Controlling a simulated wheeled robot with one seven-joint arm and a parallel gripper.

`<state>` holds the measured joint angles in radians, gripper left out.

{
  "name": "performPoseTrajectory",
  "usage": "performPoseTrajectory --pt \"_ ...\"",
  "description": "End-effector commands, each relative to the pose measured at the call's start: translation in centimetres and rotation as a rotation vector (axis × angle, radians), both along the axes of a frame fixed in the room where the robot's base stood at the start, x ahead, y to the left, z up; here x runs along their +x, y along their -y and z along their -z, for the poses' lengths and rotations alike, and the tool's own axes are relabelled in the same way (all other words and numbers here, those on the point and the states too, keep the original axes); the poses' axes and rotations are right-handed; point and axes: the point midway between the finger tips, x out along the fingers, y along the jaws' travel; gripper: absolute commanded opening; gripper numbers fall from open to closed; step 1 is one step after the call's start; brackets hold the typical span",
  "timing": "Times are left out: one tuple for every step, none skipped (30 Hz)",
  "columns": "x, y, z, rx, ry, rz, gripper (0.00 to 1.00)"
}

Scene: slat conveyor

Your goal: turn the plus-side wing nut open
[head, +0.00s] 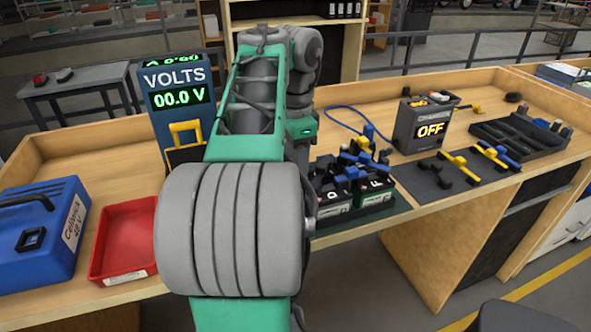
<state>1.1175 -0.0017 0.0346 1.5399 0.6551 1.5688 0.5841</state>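Two dark batteries, a left one (336,202) and a right one (376,190), stand side by side on a dark tray (375,217) right of my arm. Blue and black pieces with a little yellow, such as a blue one (351,173), crowd their tops. I cannot make out the plus-side wing nut or any plus mark among them. My green and grey arm fills the middle of the head view and covers part of the bench near the left battery. My gripper does not show, so its place relative to the batteries cannot be told.
A voltmeter (178,98) reads 00.0 V. A charger box (425,126) reads OFF, with a blue cable (345,109) nearby. Yellow-and-black tools (455,160) lie on a dark mat (420,182). A red tray (124,240) and blue case (40,235) stand left.

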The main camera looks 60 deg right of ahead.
Motion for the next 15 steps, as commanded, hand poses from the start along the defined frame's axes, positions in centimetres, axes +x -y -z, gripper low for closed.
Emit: performPoseTrajectory --pt "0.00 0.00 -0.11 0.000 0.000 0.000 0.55" --pt "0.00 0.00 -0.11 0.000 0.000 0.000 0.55" --pt "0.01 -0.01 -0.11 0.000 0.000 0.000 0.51" --pt "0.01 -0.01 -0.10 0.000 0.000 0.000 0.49" --pt "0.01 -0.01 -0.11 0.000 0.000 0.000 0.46" --pt "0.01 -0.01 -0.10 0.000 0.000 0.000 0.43" --pt "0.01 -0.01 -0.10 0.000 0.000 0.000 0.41" --pt "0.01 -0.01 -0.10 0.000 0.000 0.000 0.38" --pt "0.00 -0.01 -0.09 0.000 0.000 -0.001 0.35" --pt "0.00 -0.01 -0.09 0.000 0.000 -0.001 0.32" --pt "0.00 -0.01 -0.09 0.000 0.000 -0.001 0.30" --pt "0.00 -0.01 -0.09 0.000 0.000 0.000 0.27" --pt "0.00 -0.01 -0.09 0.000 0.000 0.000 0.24" --pt "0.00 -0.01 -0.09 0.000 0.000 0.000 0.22" --pt "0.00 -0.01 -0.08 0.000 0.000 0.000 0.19"
